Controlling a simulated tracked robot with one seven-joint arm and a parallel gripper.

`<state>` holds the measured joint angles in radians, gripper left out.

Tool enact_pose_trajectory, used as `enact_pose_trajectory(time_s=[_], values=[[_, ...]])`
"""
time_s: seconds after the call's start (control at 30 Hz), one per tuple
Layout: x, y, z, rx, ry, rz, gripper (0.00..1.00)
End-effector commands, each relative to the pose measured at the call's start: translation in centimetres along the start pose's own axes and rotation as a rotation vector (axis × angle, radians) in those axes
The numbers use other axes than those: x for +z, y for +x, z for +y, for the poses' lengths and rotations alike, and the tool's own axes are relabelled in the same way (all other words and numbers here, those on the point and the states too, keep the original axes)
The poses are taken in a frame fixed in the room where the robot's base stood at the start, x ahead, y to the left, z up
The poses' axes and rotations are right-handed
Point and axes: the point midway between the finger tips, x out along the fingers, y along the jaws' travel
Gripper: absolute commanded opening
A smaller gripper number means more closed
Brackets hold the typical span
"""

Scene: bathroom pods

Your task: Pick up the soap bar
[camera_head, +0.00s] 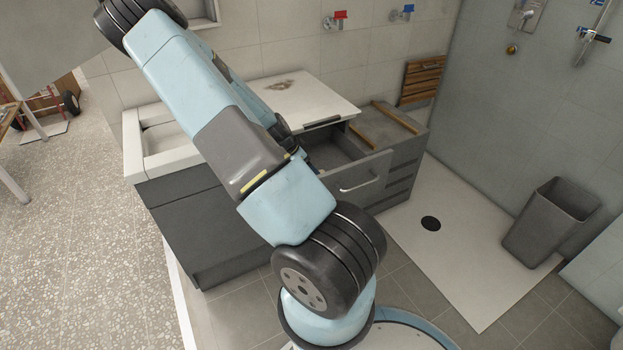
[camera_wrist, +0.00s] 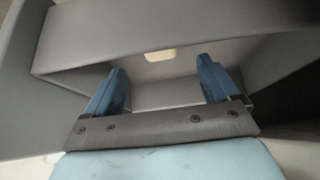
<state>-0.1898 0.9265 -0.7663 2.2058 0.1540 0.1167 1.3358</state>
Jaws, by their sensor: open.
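A small cream-coloured bar, which looks like the soap bar (camera_wrist: 161,54), lies inside the open grey drawer (camera_wrist: 90,45) in the wrist view. It sits near the drawer's far inner wall, beyond my fingertips and between them in the picture. My gripper (camera_wrist: 162,75) is open, with its two blue fingers apart and nothing between them. The fingers reach over the drawer's inside. In the head view the open drawer (camera_head: 362,178) shows at the vanity's right part, but my arm hides the gripper and the soap bar does not show.
The drawer walls stand close around my fingers. A white countertop (camera_head: 305,97) and a sink (camera_head: 165,140) lie behind my arm. A grey bin (camera_head: 550,222) stands on the white shower floor (camera_head: 465,255) at the right. Floor left of the vanity is clear.

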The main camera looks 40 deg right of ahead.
Motion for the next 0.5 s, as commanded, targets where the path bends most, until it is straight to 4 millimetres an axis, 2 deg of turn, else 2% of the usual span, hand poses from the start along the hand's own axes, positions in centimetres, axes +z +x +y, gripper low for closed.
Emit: enact_pose_trajectory(time_s=[0.27,0.5], values=[[0.1,2.0,0.0,0.003,0.001,-0.001,0.88],[0.6,5.1,-0.1,0.005,0.000,-0.001,0.88]])
